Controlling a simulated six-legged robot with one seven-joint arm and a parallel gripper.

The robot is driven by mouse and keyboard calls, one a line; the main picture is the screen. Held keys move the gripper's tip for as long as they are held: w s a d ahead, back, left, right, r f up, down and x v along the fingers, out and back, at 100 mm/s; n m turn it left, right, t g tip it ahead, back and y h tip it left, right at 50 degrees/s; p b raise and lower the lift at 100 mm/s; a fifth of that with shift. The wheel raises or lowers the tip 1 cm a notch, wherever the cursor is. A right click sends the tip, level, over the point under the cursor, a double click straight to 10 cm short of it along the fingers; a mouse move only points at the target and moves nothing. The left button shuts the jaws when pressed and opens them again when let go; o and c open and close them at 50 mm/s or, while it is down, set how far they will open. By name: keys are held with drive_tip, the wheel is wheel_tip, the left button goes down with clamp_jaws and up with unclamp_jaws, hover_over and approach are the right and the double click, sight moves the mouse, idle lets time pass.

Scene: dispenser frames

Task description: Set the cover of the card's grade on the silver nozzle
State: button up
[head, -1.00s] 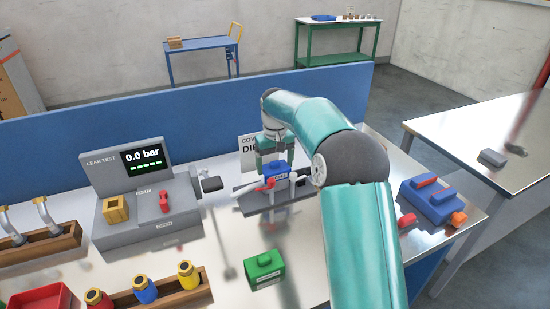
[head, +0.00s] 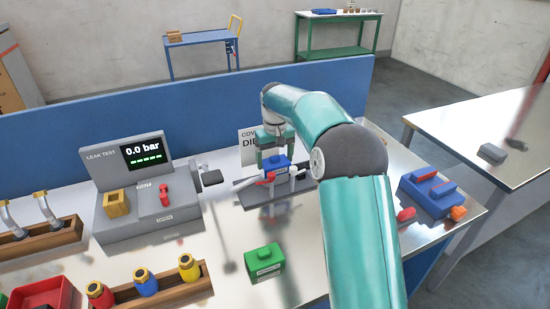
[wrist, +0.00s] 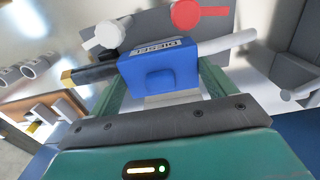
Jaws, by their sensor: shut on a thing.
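My gripper (head: 275,152) is shut on a blue cover (head: 277,164) over the grey stand at the back middle of the bench. In the wrist view the blue cover (wrist: 160,68) has a label reading DIESEL. A silver tube (wrist: 232,44), part of the nozzle, comes out at the cover's right, and a black and brass end (wrist: 82,74) shows at its left. The cover lies over the nozzle; I cannot tell if it is fully seated. The card (head: 248,146) is partly hidden by my gripper; "COV" and "DI" show. A green cover (head: 265,264) stands in front.
The leak tester (head: 150,215) reads 0.0 bar at left. A blue block (head: 428,200) with red and orange pieces is at right. The nozzle's grey base plate (head: 270,212) has a red lever (head: 267,178) above it.

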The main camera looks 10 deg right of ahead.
sight(275, 157)
drive_tip(key=shift+f, duration=1)
idle(0.4)
drive_tip(key=o, duration=0.9)
drive_tip(key=shift+f, duration=0.1)
wheel_tip(275, 157, up, 14)
drive_tip(key=shift+f, duration=0.1)
